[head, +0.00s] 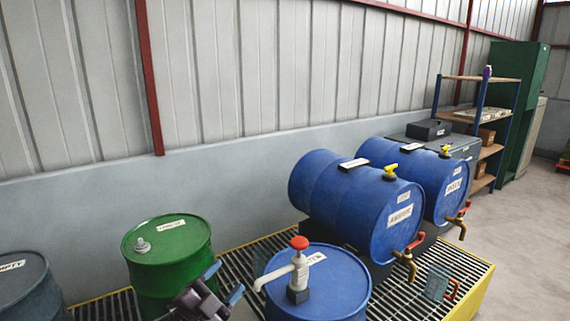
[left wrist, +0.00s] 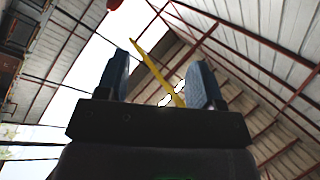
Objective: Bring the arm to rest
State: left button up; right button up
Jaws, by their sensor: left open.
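My left gripper (head: 224,282) is low in the head view, in front of the green drum (head: 170,262) and left of the blue drum with a hand pump (head: 299,268). Its two blue fingers stand apart with nothing between them. In the left wrist view the open fingers of my left gripper (left wrist: 160,72) point up toward the roof, with only background between them. My right gripper is in neither view.
Upright drums stand on a yellow-edged grating (head: 478,285). Two blue drums (head: 400,220) lie on their sides at the right, with brass taps. A shelf (head: 485,130) and a green cabinet (head: 512,100) stand at the back right. Open floor (head: 520,230) lies right.

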pick_arm(q)
jog(key=s+a+f+n+g+y, duration=0.1)
jog(key=s+a+f+n+y, duration=0.35)
jog(key=f, duration=0.25)
jog(key=s+a+f+n+g+y, duration=0.1)
jog(key=s+a+f+n+y, duration=0.4)
jog(key=f, duration=0.3)
jog(key=s+a+f+n+g, duration=0.2)
jog(key=s+f, duration=0.3)
jog(key=s, duration=0.4)
jog(key=s+a+f+n+g+y, duration=0.1)
jog(key=s+a+f+n+g, duration=0.1)
jog(key=s+f, duration=0.4)
jog(key=s+a+n, duration=0.1)
jog(key=s, duration=0.2)
jog(key=shift+s+a+f, duration=0.15)
jog(key=shift+a, duration=0.15)
